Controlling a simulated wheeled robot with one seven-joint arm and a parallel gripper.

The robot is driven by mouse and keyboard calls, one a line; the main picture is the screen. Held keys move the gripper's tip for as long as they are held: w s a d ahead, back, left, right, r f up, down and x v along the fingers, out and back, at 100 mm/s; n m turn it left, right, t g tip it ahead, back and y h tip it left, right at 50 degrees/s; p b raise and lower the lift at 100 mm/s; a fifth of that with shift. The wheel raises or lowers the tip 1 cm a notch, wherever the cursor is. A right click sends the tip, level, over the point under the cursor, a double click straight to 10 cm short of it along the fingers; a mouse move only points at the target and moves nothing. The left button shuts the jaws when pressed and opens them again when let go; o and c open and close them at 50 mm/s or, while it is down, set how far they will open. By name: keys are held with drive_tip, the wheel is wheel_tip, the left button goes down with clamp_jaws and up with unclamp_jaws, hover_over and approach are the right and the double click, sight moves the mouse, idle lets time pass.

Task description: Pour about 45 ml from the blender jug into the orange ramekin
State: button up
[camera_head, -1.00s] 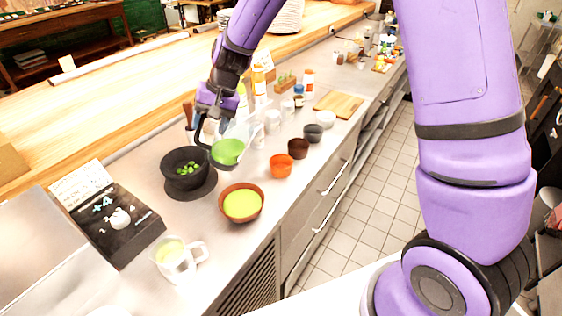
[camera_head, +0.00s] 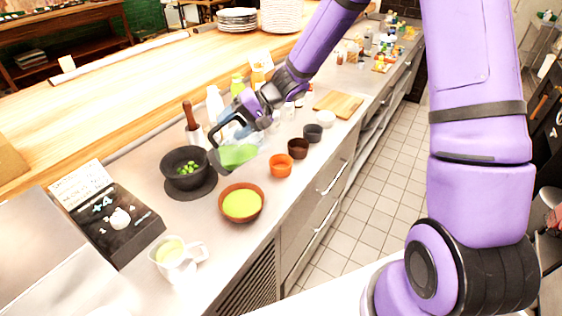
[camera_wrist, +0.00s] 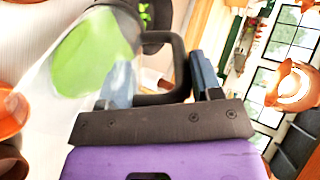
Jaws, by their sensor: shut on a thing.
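My gripper (camera_head: 232,130) is shut on the black handle of the blender jug (camera_head: 239,156) and holds it above the counter. The clear jug holds bright green liquid and is tilted, its mouth end leaning right toward the orange ramekin (camera_head: 280,165). The ramekin stands upright on the counter, just right of the jug. In the wrist view the jug (camera_wrist: 90,58) fills the upper left and its handle passes between my gripper's fingers (camera_wrist: 163,86). An orange rim, likely the ramekin (camera_wrist: 11,113), shows at the left edge. I see no stream falling.
A brown bowl of yellow-green liquid (camera_head: 241,204) stands below the jug. A black bowl (camera_head: 184,171) is at left. Dark brown (camera_head: 298,148) and black (camera_head: 313,132) cups stand beyond the ramekin. A white measuring cup (camera_head: 178,254) is in front. Bottles stand behind my gripper.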

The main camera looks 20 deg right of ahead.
drive_tip(key=shift+s+d+f+y, duration=0.1)
drive_tip(key=shift+d+f+y, duration=0.1)
drive_tip(key=shift+d+y, duration=0.4)
drive_tip(key=shift+d+f+y, duration=0.15)
drive_tip(key=shift+d+y, duration=0.2)
drive_tip(key=shift+y, duration=0.35)
idle(1.9)
drive_tip(key=shift+a+r+h, duration=0.25)
drive_tip(key=shift+a+h, duration=0.35)
drive_tip(key=shift+a+r+h, duration=0.25)
drive_tip(key=shift+a+h, duration=0.3)
drive_tip(key=shift+h, duration=0.05)
drive_tip(key=shift+a+r+h, duration=0.1)
drive_tip(key=shift+a+h, duration=0.4)
drive_tip(key=shift+h, duration=0.7)
drive_tip(key=shift+a+r, duration=0.1)
drive_tip(key=shift+a, duration=0.1)
drive_tip(key=shift+a+r+h, duration=0.1)
drive_tip(key=shift+a+h, duration=0.05)
drive_tip(key=shift+h, duration=0.15)
